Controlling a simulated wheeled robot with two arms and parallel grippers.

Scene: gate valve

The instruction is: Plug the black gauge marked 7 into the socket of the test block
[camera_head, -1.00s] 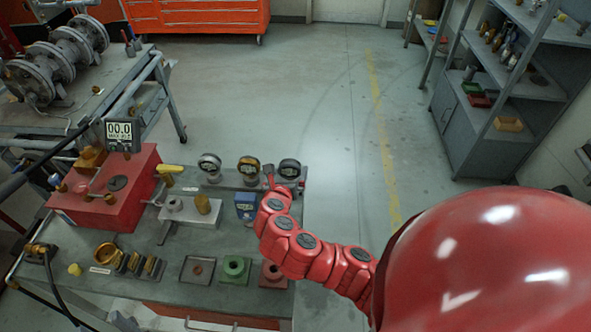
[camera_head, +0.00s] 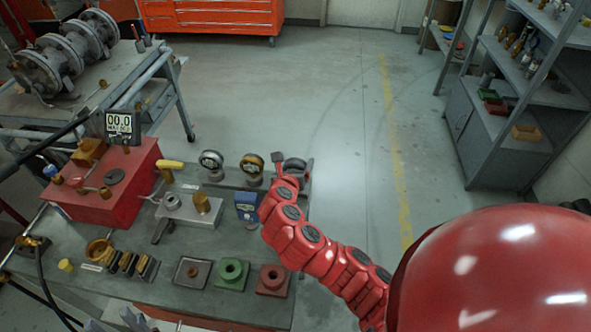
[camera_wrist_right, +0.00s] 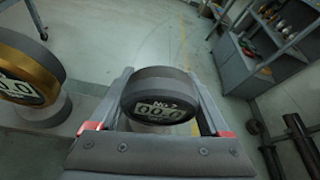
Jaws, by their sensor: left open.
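The black gauge (camera_head: 296,168) stands at the right end of the back row on the bench; in the right wrist view the black gauge (camera_wrist_right: 159,95) shows "No.7" and a digital display. My right gripper (camera_wrist_right: 162,100) has one finger on each side of it, apart and open; contact cannot be told. In the head view, my right gripper (camera_head: 281,165) partly hides it. A grey block (camera_head: 187,211) with a ring-shaped socket (camera_head: 172,200) and a brass fitting sits mid-bench. My left gripper (camera_head: 122,322) is open at the bottom edge, mostly cut off.
A gold gauge (camera_head: 251,168) and a pale-faced gauge (camera_head: 211,163) stand left of the black one. A blue device (camera_head: 246,205) sits in front. A red box (camera_head: 108,180) with a display is at left. Green (camera_head: 232,273) and brown-red (camera_head: 273,279) pads lie in front.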

